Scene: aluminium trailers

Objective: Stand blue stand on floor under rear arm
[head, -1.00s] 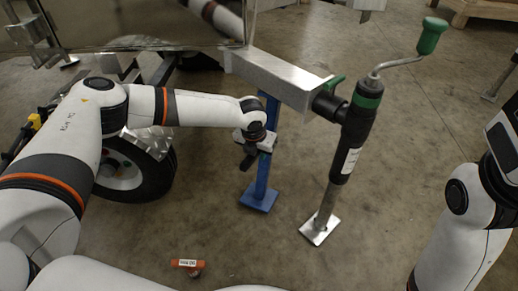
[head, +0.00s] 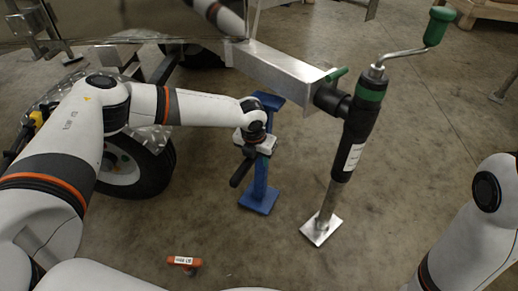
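The blue stand (head: 259,199) has its foot plate at the floor beside the jack foot. Whether it bears fully on the floor is not clear. Its column rises nearly upright to a flat top plate, which shows just left of the lower edge of the trailer's aluminium rear arm (head: 277,75). I cannot tell whether they touch. My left gripper (head: 254,160) is at the stand's column, about mid-height. One dark finger points down and left, apart from the column; the other is hidden, so its grip is unclear. My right gripper is out of view; only its arm shows at the right.
A jack (head: 357,135) with a green crank handle stands at the end of the rear arm, its foot plate just right of the stand. A trailer wheel (head: 133,168) is at left. An orange object (head: 184,262) lies on the floor in front. Floor between is clear.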

